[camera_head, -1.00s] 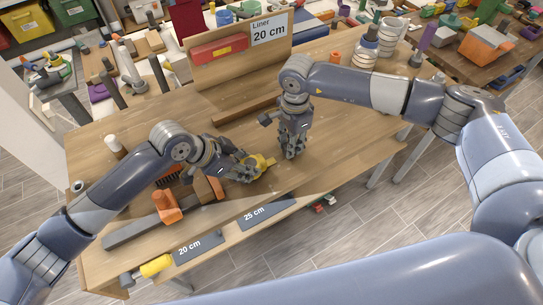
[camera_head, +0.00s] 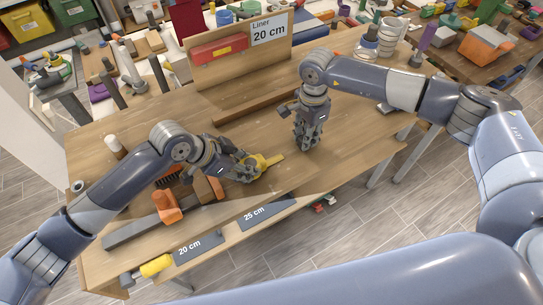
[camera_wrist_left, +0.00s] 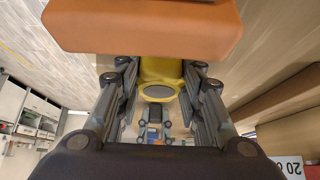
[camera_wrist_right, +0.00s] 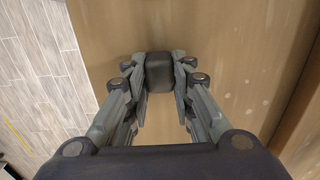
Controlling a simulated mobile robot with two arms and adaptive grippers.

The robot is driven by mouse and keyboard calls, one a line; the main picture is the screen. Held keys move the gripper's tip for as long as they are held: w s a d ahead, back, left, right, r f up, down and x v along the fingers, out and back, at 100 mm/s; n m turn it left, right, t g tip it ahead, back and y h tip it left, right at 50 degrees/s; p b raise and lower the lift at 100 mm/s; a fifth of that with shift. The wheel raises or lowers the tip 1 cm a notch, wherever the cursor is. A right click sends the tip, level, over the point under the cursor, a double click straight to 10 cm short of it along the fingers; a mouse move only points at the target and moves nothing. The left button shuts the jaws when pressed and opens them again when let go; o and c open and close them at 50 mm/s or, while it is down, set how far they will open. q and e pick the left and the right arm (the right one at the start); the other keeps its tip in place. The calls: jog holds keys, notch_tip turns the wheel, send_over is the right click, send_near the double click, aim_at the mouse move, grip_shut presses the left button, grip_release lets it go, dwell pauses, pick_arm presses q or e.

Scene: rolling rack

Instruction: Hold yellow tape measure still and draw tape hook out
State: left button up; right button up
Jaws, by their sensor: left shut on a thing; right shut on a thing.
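The yellow tape measure (camera_head: 257,163) is near the middle of the workbench. My left gripper (camera_head: 247,167) is shut on its body; the left wrist view shows the yellow case (camera_wrist_left: 160,72) between the fingers. A narrow yellow strip (camera_head: 277,158) reaches from the case towards my right gripper. My right gripper (camera_head: 303,146) points down, to the right of the case. In the right wrist view it is shut on a dark block (camera_wrist_right: 159,72), which appears to be the tape hook. The link between strip and hook is not clear in the head view.
A "Liner 20 cm" sign (camera_head: 270,31) stands on the back board. Labels "20 cm" (camera_head: 188,248) and "25 cm" (camera_head: 264,213) are on the front edge. An orange-handled tool (camera_head: 165,206) lies near the left arm.

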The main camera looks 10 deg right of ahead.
jog(key=shift+w+d, duration=0.5)
jog(key=shift+d, duration=0.95)
jog(key=shift+w+d, duration=0.45)
jog(key=shift+d, duration=1.05)
jog(key=shift+w+d, duration=0.5)
jog(key=shift+d, duration=0.95)
jog(key=o, duration=1.1)
jog(key=shift+c, duration=0.2)
notch_tip(320, 180, up, 12)
